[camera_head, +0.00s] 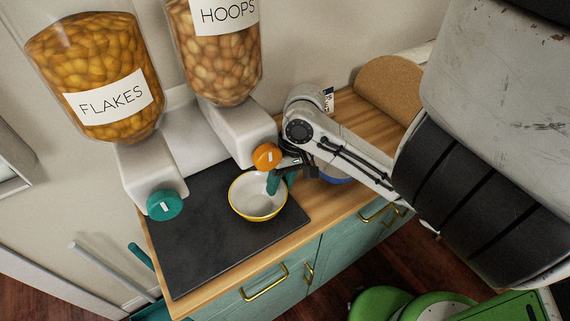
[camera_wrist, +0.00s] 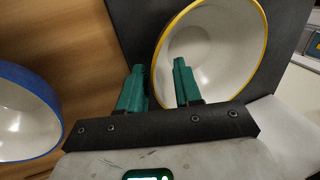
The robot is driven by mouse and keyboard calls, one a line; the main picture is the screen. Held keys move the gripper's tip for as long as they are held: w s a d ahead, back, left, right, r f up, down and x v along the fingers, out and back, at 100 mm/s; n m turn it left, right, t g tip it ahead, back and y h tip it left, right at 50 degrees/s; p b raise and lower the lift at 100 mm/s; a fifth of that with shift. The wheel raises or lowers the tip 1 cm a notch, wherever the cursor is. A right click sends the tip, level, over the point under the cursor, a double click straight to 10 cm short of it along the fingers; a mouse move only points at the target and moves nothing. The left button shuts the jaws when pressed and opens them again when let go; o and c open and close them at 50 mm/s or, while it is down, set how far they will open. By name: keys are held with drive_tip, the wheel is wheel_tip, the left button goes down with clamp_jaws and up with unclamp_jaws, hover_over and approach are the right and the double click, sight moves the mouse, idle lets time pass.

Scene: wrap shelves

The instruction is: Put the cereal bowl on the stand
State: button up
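The cereal bowl (camera_head: 250,204), white with a yellow rim, is upright over the right part of a dark flat board below the hoops dispenser. I cannot tell whether it rests on the board. The dark board (camera_head: 200,245) is the likely stand. My gripper (camera_head: 281,180) has teal fingers at the bowl's right rim. In the wrist view my gripper (camera_wrist: 160,68) straddles the rim of the cereal bowl (camera_wrist: 215,50): one finger is over the inside, the other outside. The fingers are apart, with no clear grip on the wall.
A blue-rimmed bowl (camera_wrist: 25,120) stands on the wood counter near my gripper. The flakes dispenser (camera_head: 95,80) and hoops dispenser (camera_head: 215,55) stand behind the board. A round cork-coloured board (camera_head: 390,88) is at the back right. The board's left and front are clear.

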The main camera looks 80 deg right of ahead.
drive_tip(key=p+v, duration=0.1)
drive_tip(key=v, duration=1.1)
drive_tip(key=shift+p, duration=0.3)
